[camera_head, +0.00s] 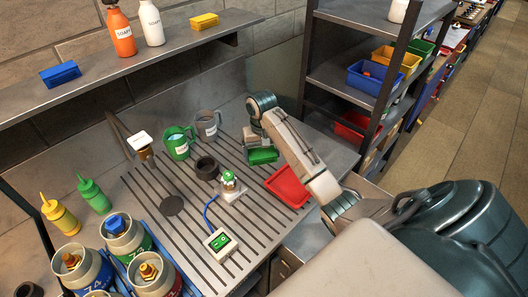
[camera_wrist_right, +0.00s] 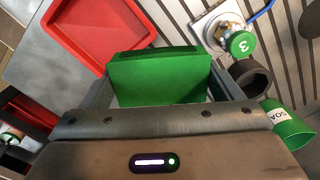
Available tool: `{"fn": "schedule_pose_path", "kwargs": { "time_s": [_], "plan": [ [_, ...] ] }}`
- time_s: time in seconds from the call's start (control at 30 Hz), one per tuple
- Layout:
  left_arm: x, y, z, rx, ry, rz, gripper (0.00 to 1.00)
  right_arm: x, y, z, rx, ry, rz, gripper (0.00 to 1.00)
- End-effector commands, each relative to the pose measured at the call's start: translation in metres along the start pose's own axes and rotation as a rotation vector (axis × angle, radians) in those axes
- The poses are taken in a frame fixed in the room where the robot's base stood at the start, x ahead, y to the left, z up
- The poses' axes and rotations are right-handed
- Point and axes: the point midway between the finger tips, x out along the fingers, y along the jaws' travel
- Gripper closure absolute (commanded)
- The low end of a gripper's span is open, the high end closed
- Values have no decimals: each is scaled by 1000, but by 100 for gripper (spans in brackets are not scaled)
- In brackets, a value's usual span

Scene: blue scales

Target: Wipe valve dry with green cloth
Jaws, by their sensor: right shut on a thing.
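The valve (camera_head: 229,182) stands on a small white base on the slatted worktop. Its green cap, marked 3, shows in the right wrist view (camera_wrist_right: 242,43), and a blue cable leads away from it. My left gripper is in neither view.
A red tray (camera_head: 289,187) lies right of the valve. A dark ring (camera_head: 207,168), a green mug (camera_head: 177,145) and a grey mug (camera_head: 207,125) stand left of and behind it. A box with a green face (camera_head: 220,243) sits in front. Several canisters crowd the front left.

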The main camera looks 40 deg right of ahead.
Motion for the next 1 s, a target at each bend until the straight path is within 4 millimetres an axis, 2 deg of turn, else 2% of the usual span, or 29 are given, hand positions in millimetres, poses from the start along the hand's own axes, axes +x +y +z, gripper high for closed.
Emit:
{"fn": "schedule_pose_path", "kwargs": {
  "time_s": [0.23, 0.73, 1.0],
  "plan": [
    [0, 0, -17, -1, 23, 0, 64, 8, -24, 0, -2, 0, -3, 37],
    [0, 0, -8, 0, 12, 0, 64, 26, -71, 0, -2, 0, -3, 37],
    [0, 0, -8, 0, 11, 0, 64, 33, -88, 0, -1, 0, -1, 37]
  ]
}}
